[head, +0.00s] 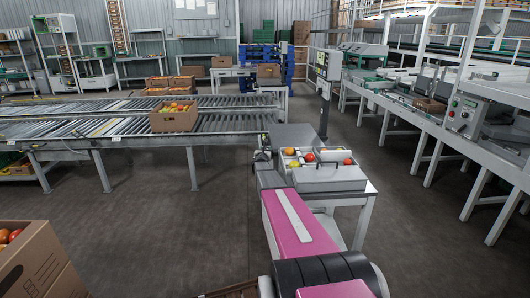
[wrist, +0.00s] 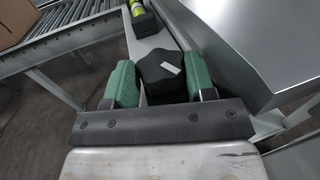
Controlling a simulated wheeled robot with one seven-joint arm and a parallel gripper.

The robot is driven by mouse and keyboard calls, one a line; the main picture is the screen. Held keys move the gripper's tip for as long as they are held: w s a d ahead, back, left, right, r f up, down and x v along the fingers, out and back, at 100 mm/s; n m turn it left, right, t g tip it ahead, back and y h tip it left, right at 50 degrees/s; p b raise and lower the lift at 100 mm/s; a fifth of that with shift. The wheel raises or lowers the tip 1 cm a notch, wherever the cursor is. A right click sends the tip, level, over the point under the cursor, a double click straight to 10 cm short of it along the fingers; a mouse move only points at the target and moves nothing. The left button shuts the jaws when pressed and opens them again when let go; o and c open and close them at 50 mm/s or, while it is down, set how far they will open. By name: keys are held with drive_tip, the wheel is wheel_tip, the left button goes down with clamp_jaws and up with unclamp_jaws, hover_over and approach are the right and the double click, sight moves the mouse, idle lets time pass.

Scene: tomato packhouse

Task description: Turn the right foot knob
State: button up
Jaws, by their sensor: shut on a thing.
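A black lobed knob (wrist: 156,70) with a small white mark on its top is in the middle of the wrist view. My gripper (wrist: 161,86) has green pads on the left and right sides of the knob and is shut on it. The white mark points up and to the right. The knob's underside is hidden. In the head view my pink arm reaches forward to the left side of a grey bench (head: 296,133), and the knob cannot be made out there.
A yellow-green object (wrist: 137,8) and a dark block (wrist: 145,24) lie beyond the knob. A grey metal housing (wrist: 238,50) stands close on the right. Several tomatoes lie in a tray on the bench. A roller conveyor (head: 110,127) carrying a tomato carton (head: 173,122) is left.

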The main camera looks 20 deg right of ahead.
idle(0.5)
drive_tip(key=o, duration=0.6)
drive_tip(key=shift+o, duration=0.2)
drive_tip(key=shift+w+m+h, duration=0.1)
drive_tip(key=shift+m+h, duration=0.2)
drive_tip(key=shift+h, duration=0.1)
